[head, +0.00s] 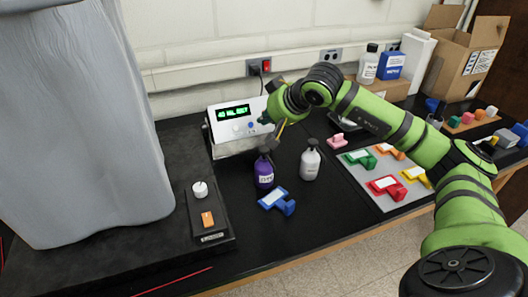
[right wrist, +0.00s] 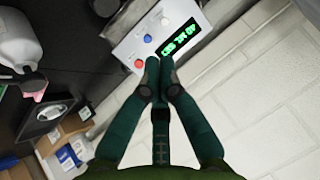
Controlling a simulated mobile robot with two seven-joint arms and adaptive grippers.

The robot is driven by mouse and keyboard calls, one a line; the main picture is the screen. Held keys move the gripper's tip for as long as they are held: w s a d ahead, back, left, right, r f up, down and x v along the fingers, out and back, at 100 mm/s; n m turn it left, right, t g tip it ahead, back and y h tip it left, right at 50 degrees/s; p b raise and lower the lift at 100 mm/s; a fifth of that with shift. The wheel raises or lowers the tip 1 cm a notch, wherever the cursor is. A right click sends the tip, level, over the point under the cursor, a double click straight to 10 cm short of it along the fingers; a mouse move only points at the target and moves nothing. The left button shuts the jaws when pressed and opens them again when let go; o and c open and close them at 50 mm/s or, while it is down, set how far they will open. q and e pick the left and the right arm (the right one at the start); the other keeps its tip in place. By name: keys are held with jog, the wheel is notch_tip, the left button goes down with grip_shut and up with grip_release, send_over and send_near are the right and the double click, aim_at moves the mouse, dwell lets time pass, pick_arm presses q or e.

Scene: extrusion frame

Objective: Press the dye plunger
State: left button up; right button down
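A purple bottle with a dark pump top (head: 264,173), its label too small to read surely, stands upright on the black bench. I take its top to be the dye plunger. A white dispenser box (head: 228,143) with a lit green display stands behind it; it also shows in the right wrist view (right wrist: 125,50), with a red, a white and a blue button (right wrist: 138,64). My right gripper (head: 265,117) is before the box's right end, above and behind the bottle. My left gripper is out of view.
A white bottle (head: 310,162) stands right of the purple one, with a blue block (head: 277,201) in front. A grey mat (head: 372,160) holds several coloured pieces. A large grey shape (head: 85,120) fills the left. Boxes stand at the back right.

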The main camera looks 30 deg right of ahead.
jog(key=b, duration=0.4)
send_over(262, 148)
jog(key=s, duration=0.2)
jog(key=f, duration=0.5)
jog(key=shift+w+d+f, duration=0.15)
jog(key=shift+w+f, duration=0.1)
jog(key=shift+f, duration=0.55)
jog(key=shift+f+b, duration=0.45)
jog(key=shift+b, duration=0.3)
jog(key=shift+f+b, duration=0.85)
dwell(0.4)
dwell(0.3)
jog(key=shift+r+p, duration=0.85)
jog(key=shift+r, duration=0.4)
